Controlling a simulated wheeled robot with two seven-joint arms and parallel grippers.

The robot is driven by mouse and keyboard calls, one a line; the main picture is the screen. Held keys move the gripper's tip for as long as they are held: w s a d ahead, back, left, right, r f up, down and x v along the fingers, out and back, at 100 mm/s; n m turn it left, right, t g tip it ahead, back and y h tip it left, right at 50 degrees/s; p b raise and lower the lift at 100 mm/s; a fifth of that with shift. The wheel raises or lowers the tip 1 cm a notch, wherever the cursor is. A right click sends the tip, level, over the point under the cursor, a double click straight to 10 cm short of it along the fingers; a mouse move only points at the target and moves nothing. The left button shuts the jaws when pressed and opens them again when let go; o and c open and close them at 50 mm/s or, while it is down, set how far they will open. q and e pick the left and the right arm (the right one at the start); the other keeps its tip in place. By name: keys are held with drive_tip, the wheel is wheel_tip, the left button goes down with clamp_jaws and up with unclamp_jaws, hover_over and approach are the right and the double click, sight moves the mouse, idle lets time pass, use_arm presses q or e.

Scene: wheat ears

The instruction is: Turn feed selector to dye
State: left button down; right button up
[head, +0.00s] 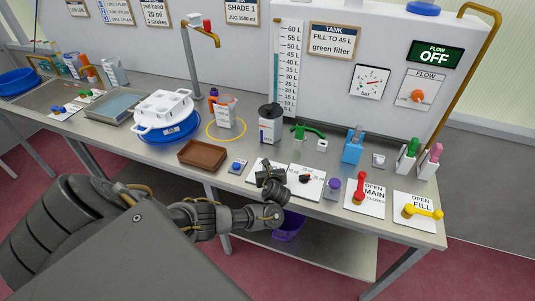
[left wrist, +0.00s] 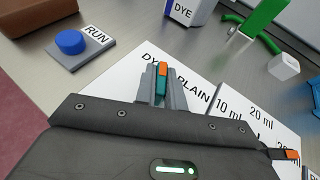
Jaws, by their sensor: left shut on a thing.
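The feed selector plate (left wrist: 118,82) is a white panel marked DYE and PLAIN in the left wrist view. Its teal knob with an orange end (left wrist: 162,80) stands between my left gripper's fingers (left wrist: 161,92), which are shut on it. The orange end points up the picture and lies by the end of the word DYE, with PLAIN to its right. In the head view my left gripper (head: 268,180) reaches down over the selector and hides its knob. My right gripper is not in view.
A blue RUN button (left wrist: 70,42) is left of the selector. A dose plate marked 10 ml and 20 ml (left wrist: 250,125) adjoins its right side. The red MAIN lever (head: 359,190) and yellow FILL lever (head: 424,212) are farther right.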

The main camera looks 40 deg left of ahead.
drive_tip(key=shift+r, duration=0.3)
use_arm(q)
drive_tip(key=c, duration=1.5)
unclamp_jaws()
